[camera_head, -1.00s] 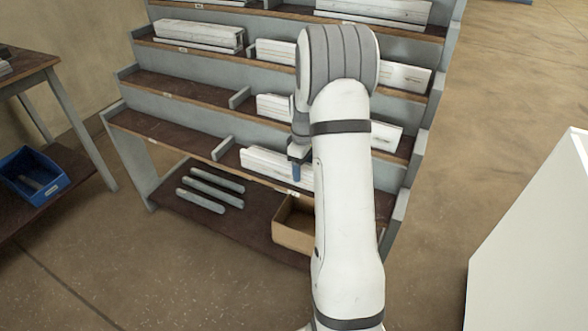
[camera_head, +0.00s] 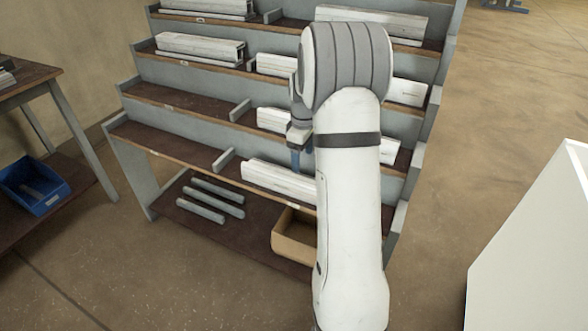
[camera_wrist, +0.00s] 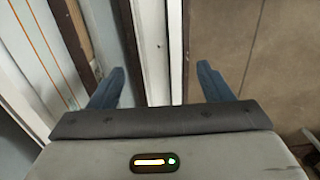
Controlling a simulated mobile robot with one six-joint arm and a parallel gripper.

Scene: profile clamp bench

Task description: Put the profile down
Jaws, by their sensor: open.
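A long white profile (camera_head: 268,179) lies along the lowest sloping-rack shelf, right of a small divider. My arm hides its right end. My gripper (camera_head: 301,160) is open, with its blue fingers pointing down just above the profile. In the wrist view, my gripper (camera_wrist: 160,85) has its fingers spread wide on either side of a white profile (camera_wrist: 155,50) that runs away between them. Neither finger visibly touches it.
The stepped rack (camera_head: 150,185) holds more white profiles (camera_head: 200,47) on its higher shelves. Below are several grey bars (camera_head: 213,197) and a cardboard box (camera_head: 292,240). A table with a blue bin (camera_head: 35,188) stands left. The lowest shelf's left part is clear.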

